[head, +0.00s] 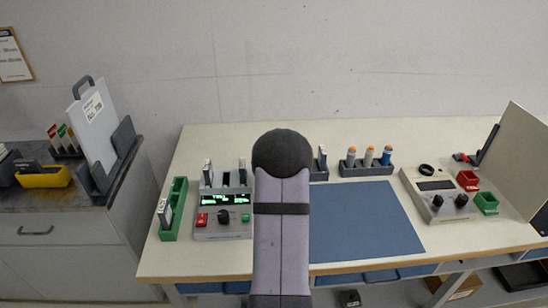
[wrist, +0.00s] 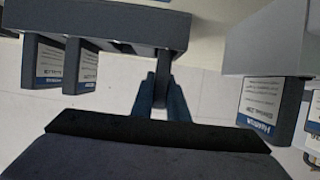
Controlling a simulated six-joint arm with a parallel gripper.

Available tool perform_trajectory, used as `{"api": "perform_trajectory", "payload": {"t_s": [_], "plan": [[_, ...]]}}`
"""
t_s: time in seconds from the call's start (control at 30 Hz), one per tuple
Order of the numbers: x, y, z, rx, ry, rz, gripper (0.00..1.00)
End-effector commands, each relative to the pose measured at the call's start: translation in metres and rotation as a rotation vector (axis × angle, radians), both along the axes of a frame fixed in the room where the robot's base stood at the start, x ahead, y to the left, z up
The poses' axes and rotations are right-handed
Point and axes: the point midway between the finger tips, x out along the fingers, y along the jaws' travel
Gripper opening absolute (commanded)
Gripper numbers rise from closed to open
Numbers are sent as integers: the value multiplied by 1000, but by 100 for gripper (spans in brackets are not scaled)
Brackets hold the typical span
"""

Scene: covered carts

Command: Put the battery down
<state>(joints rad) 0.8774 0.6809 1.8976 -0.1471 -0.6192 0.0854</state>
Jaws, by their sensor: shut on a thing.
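My gripper (wrist: 161,103) shows in the wrist view, its fingers shut on a dark, narrow battery (wrist: 162,84) seen edge-on. The battery reaches the dark rack (wrist: 100,22); whether it is seated in a slot I cannot tell. Two batteries with white and blue labels (wrist: 42,62) (wrist: 80,66) stand in the same rack. In the head view my arm hides the gripper, the held battery and most of the rack (head: 319,176).
The grey charger (head: 222,232) with a green display holds batteries left of my arm. A green tray (head: 178,205) with one battery lies farther left. A blue mat (head: 365,220) is clear. A holder (head: 366,169) with several orange- or blue-topped items stands behind it.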

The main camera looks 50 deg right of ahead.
Motion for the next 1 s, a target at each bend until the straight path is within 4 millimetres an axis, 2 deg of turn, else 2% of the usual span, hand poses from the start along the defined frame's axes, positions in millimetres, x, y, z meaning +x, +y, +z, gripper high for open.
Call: {"api": "perform_trajectory", "payload": {"t_s": [0.13, 0.17, 0.2, 0.23, 0.67, 1.0], "plan": [[0, 0, -4, -1, -1, 0, 0], [0, 0, -3, 0, 0, 0, 21], [0, 0, -3, 0, 0, 0, 31], [0, 0, -3, 0, 0, 0, 33], [0, 0, 2, 0, 0, 0, 33], [-22, 22, 13, -1, -1, 0, 33]]}}
